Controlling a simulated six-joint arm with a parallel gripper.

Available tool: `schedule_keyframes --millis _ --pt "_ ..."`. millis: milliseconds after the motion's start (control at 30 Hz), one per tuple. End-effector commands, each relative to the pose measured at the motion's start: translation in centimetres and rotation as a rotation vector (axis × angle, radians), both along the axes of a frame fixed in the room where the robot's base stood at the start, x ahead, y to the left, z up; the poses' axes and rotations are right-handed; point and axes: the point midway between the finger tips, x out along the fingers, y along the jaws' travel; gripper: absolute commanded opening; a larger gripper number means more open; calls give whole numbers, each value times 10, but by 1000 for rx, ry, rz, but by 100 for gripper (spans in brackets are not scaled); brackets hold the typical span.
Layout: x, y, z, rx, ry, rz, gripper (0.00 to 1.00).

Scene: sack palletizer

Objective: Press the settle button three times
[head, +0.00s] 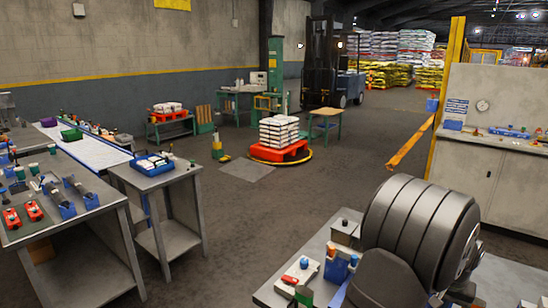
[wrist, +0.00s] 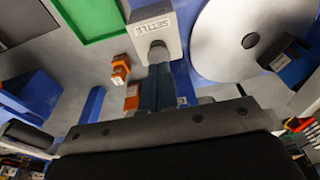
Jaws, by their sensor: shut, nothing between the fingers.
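The settle button box (wrist: 152,28) is a pale grey block marked "SETTLE" at the top middle of the wrist view. In the head view my large dark arm fills the lower right, and I cannot make out the fingertips or the button there.
In the wrist view, a small orange block (wrist: 120,70), a green-framed tray (wrist: 90,18) and a large grey disc (wrist: 243,38) lie around the button. In the head view, a red and white box (head: 298,275) stands left of my arm. Open floor lies beyond the bench.

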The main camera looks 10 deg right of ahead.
Motion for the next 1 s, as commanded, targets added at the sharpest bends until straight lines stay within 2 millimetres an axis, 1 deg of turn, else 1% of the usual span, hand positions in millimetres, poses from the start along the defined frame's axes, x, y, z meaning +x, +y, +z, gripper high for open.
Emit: schedule_keyframes --millis 467,1000 --pt "0 0 3 -1 -1 0 0" --pt "0 0 56 -2 -1 0 0"
